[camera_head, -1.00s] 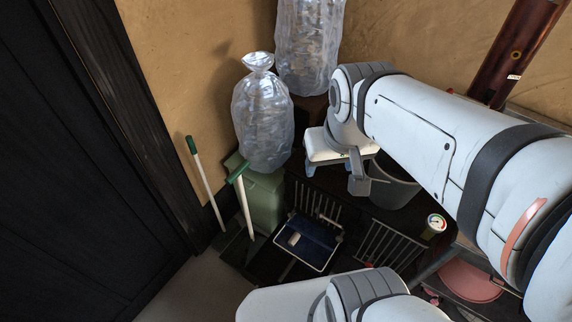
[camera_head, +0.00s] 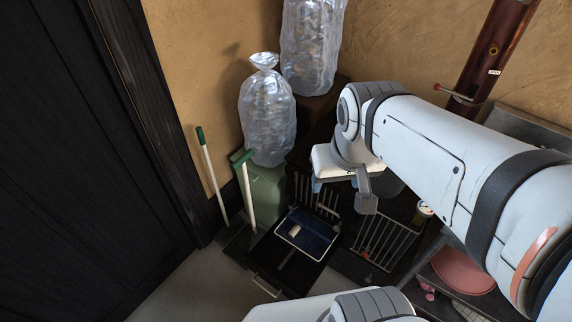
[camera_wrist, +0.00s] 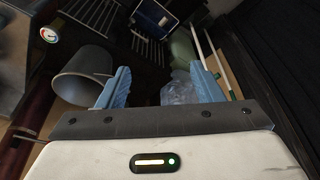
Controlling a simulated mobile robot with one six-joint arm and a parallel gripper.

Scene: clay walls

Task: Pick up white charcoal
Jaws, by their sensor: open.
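A small pale piece (camera_head: 294,231), which may be the white charcoal, lies on a dark blue tray (camera_head: 318,251) with a light rim, low in the corner. The tray also shows at the top of the wrist view (camera_wrist: 145,24), with a small pale spot on it. My gripper (camera_wrist: 160,82) has its two blue fingers wide apart with nothing held between them. In the head view it hangs above and to the right of the tray, well apart from it.
A grey bucket (camera_wrist: 82,78) stands below my gripper. Green-tipped white poles (camera_head: 212,175) lean left of the tray. Dark metal racks (camera_head: 382,240) flank it. A round gauge (camera_wrist: 48,34) is nearby.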

